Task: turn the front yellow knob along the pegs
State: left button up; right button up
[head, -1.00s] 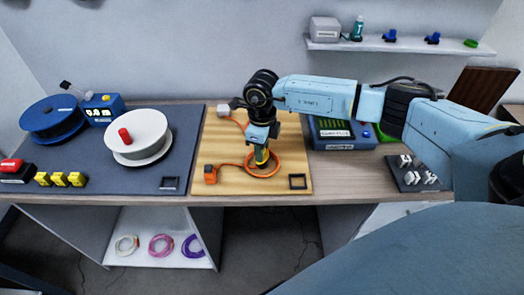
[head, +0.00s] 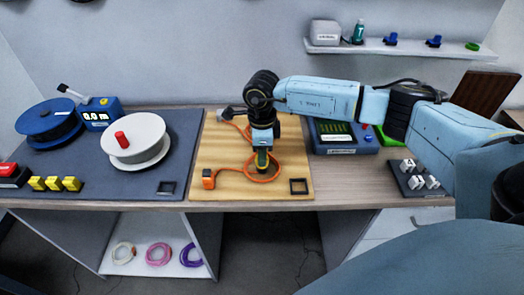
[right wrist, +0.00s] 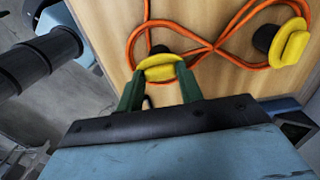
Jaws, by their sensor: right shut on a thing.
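My right gripper (head: 262,168) points down over the wooden board (head: 220,155). In the right wrist view its green fingers (right wrist: 160,88) are shut on the front yellow knob (right wrist: 160,67), one on each side. The knob is mostly hidden by the gripper in the head view. A second yellow knob (right wrist: 290,42) stands apart, farther back on the board, at the right of the wrist view. An orange cable (right wrist: 205,42) runs in crossing loops around both knobs. The pegs are not clearly seen. My left gripper is not in view.
An orange connector (head: 208,179) and a black square frame (head: 299,186) lie near the board's front edge. A white reel (head: 136,150) stands on the dark mat at left. A blue-grey device (head: 342,138) is close on the right.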

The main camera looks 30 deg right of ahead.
jog(key=shift+r, duration=0.15)
jog(key=o, duration=1)
notch_tip(320, 180, up, 13)
jog(key=shift+r, duration=0.15)
